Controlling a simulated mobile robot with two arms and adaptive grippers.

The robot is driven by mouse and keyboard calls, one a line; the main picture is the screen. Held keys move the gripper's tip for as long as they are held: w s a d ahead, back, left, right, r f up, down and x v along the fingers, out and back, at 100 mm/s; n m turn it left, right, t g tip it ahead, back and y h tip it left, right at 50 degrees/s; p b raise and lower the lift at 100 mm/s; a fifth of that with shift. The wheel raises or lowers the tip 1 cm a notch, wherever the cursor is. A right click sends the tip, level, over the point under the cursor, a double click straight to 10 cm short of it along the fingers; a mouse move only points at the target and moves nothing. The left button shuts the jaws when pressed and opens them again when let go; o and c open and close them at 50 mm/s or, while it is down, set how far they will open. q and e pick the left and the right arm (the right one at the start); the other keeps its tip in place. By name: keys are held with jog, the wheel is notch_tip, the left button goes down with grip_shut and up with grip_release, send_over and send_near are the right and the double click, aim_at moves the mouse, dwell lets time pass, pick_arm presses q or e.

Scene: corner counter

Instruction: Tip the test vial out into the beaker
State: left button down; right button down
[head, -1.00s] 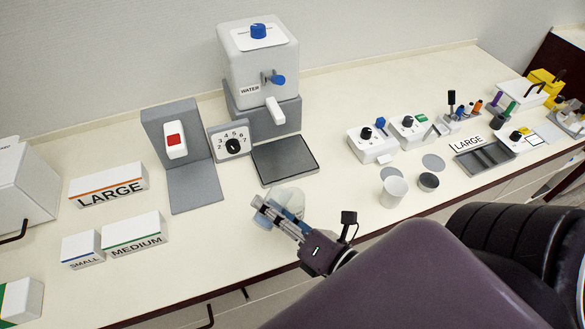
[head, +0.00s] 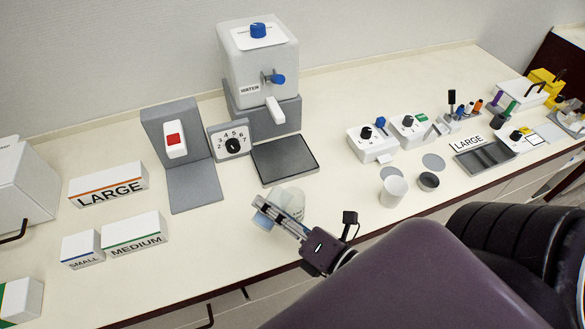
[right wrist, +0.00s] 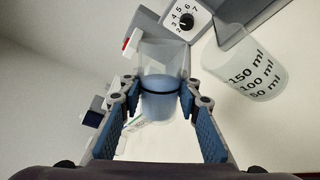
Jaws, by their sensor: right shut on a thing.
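My right gripper (head: 265,212) is shut on a clear vial (right wrist: 161,60), which sits between the two blue-padded fingers in the right wrist view. In the head view the beaker (head: 291,201) is just right of the fingertips, partly hidden by the gripper. My left gripper is not in view.
A water dispenser (head: 257,60) with a dark tray (head: 285,160) stands behind. A grey stand with a red button (head: 174,140) and a dial (head: 233,146) are to the left. A white cup (head: 393,191) and a small dark cup (head: 428,181) stand to the right.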

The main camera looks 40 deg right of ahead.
jog(key=shift+f+m, duration=0.35)
jog(key=shift+m, duration=0.45)
dwell(0.6)
jog(key=shift+w+d+r+m+p, duration=0.15)
jog(key=shift+d+r+m+p, duration=0.35)
jog(key=shift+m+p, duration=0.35)
dwell(0.5)
jog(key=shift+d+r+m+g+y+p, duration=0.15)
jog(key=shift+r+m+g+y+p, duration=0.2)
jog(key=shift+m+y+p, duration=0.45)
dwell(0.6)
